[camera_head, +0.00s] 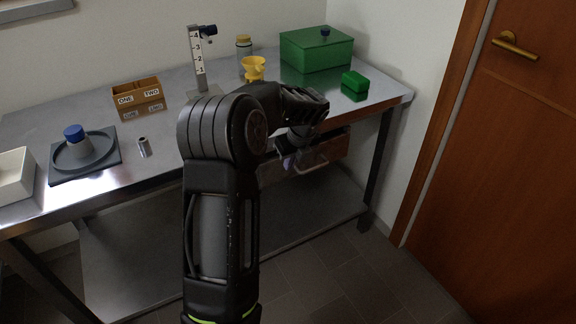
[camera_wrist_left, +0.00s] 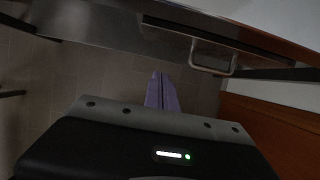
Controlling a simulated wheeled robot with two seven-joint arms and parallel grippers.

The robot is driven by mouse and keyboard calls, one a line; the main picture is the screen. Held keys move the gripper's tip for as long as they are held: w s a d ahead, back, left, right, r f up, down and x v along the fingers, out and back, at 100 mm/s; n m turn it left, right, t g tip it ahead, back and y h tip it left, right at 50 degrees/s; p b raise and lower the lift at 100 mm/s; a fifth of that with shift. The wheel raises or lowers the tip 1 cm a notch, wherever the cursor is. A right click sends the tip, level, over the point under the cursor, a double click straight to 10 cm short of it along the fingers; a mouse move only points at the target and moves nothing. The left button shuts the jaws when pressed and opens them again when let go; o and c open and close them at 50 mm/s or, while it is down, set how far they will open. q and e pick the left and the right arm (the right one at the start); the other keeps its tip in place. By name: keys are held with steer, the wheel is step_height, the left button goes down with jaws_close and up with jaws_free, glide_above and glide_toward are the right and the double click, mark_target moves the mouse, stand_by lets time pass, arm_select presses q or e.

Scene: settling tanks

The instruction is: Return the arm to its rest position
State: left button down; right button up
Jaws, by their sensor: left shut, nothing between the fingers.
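My left arm (camera_head: 222,215) rises from the bottom of the head view and bends right at its elbow, in front of the table. My left gripper (camera_head: 289,162) hangs past the table's front edge, beside the drawer (camera_head: 334,149) under the tabletop. In the left wrist view its two pale purple fingers (camera_wrist_left: 160,80) lie together, with nothing between them, over the tiled floor. The drawer's handle (camera_wrist_left: 212,68) is up and to the right of the fingertips there, apart from them. My right gripper is in neither view.
The metal table (camera_head: 185,128) carries a green box (camera_head: 316,52), a small green block (camera_head: 355,81), a yellow funnel-like cup (camera_head: 253,68), a scale stand (camera_head: 197,60), a wooden ONE/TWO holder (camera_head: 138,94), a dark tray (camera_head: 60,168) and a white bin (camera_head: 14,176). A door (camera_head: 500,170) stands right.

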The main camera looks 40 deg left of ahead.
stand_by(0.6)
arm_select(q)
steer(key=w+d+f+n+t+h+p, duration=0.1)
steer(key=w+d+f+n+t+h, duration=0.1)
steer(key=d+f+n, duration=0.75)
steer(key=w+d+f+n+t+h, duration=0.25)
steer(key=d+f+n, duration=0.3)
steer(key=d, duration=0.65)
steer(key=s+d+f+n+g+h+p, duration=0.1)
steer(key=s+d+f+n, duration=0.25)
steer(key=s+d, duration=0.3)
steer(key=s+d+f+n+g+h+p, duration=0.1)
steer(key=s+d+f+n+h, duration=0.2)
steer(key=s+d, duration=0.4)
steer(key=s+d+f+n+g, duration=0.1)
steer(key=s+d, duration=0.4)
steer(key=s, duration=0.2)
steer(key=s+d+f+g+p, duration=0.1)
steer(key=s+d+g, duration=0.1)
steer(key=s+d, duration=0.3)
steer(key=s, duration=0.2)
steer(key=shift+s+d+f+n, duration=0.2)
steer(key=shift+s+f+n, duration=0.1)
steer(key=shift+s+n, duration=0.1)
